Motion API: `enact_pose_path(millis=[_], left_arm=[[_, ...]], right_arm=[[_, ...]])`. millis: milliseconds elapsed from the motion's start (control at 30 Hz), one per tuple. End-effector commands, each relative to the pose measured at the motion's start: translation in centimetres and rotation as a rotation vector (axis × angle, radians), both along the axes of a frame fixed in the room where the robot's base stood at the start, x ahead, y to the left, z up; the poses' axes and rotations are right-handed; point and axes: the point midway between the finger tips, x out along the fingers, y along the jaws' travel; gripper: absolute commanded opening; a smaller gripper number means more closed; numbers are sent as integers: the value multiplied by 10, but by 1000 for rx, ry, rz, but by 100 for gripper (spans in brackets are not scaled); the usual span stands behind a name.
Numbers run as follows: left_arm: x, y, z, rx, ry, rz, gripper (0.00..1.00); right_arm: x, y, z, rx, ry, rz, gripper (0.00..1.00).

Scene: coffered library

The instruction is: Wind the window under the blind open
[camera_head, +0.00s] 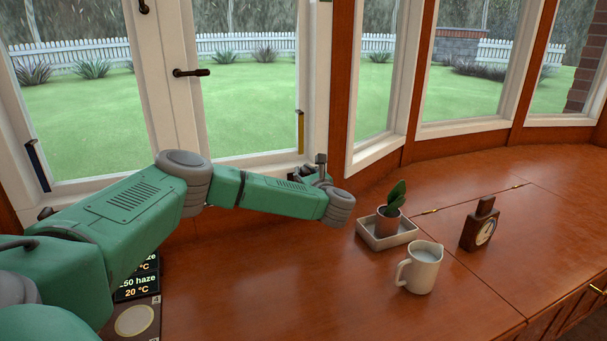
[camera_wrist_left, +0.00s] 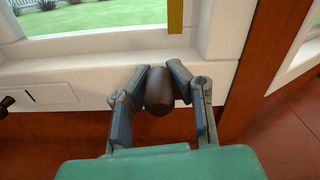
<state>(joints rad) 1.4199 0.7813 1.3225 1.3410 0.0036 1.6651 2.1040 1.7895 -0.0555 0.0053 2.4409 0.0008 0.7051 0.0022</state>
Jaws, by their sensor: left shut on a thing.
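My left arm reaches across to the foot of the white-framed window with a yellow strip (camera_head: 300,132). My left gripper (camera_head: 318,168) is at the sill there, mostly hidden behind my own wrist. In the left wrist view, its two fingers (camera_wrist_left: 158,72) are shut on a dark rounded knob (camera_wrist_left: 158,94), in front of the white sill. The rest of any crank under the knob is hidden. The yellow strip also shows above it (camera_wrist_left: 175,16). The window pane (camera_head: 248,110) looks closed. No blind is in view. My right gripper is not in view.
Another window at left has a dark blue strip (camera_head: 38,165). A dark lever handle (camera_head: 191,72) is on the frame between them. On the wooden desk stand a potted plant (camera_head: 389,221) in a white tray (camera_head: 386,241), a white jug (camera_head: 420,268) and a small clock (camera_head: 480,230).

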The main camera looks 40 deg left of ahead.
Motion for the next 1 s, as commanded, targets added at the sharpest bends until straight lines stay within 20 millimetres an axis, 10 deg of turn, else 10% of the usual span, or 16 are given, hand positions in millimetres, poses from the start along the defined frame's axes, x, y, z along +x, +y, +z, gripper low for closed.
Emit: enact_pose_path(millis=[1000], left_arm=[[7,-12,-5,76,154,-11,0]], right_arm=[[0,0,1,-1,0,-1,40]])
